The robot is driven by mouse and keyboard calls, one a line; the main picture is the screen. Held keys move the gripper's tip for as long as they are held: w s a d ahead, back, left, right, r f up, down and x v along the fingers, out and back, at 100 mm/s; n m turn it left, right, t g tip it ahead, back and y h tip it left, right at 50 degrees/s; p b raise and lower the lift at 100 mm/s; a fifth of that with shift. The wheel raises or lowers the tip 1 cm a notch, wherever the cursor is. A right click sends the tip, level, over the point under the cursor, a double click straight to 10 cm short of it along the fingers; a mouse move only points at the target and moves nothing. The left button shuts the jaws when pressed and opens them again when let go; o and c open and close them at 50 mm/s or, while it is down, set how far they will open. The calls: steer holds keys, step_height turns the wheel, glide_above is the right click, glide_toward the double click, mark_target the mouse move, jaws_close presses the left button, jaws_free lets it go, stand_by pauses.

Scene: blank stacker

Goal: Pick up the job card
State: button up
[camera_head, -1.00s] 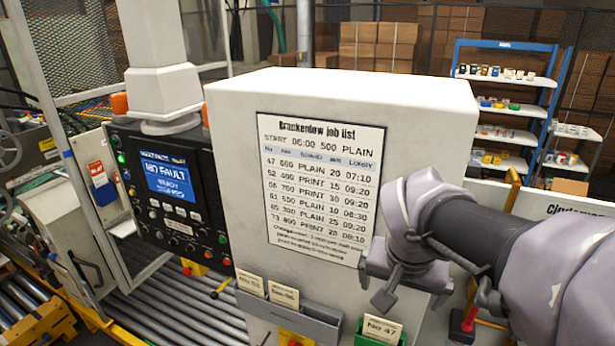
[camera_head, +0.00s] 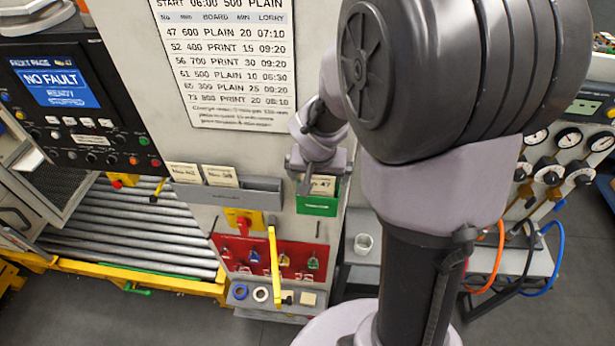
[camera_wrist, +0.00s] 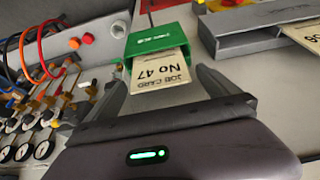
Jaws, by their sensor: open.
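The job card marked No 47 (camera_head: 322,186) stands in a green holder (camera_head: 317,206) on the pale cabinet front. In the wrist view the card (camera_wrist: 160,72) sticks out of the green holder (camera_wrist: 160,40), its print upside down. My gripper (camera_head: 312,178) is at the card's upper part in the head view and partly covers it. In the wrist view my gripper's (camera_wrist: 158,76) two fingers are apart, one on each side of the card, with visible gaps. The card's lower part is hidden in the holder.
A grey holder (camera_head: 240,192) with two more cards (camera_head: 220,175) sits just left of the green one. Below are a red panel (camera_head: 262,258) with hanging items and a yellow handle (camera_head: 275,252). Gauges and hoses (camera_head: 545,250) stand at the right.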

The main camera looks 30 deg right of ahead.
steer(key=shift+s+r, duration=0.1)
steer(key=shift+s+a, duration=0.1)
steer(key=shift+a, duration=0.05)
steer(key=c, duration=1.9)
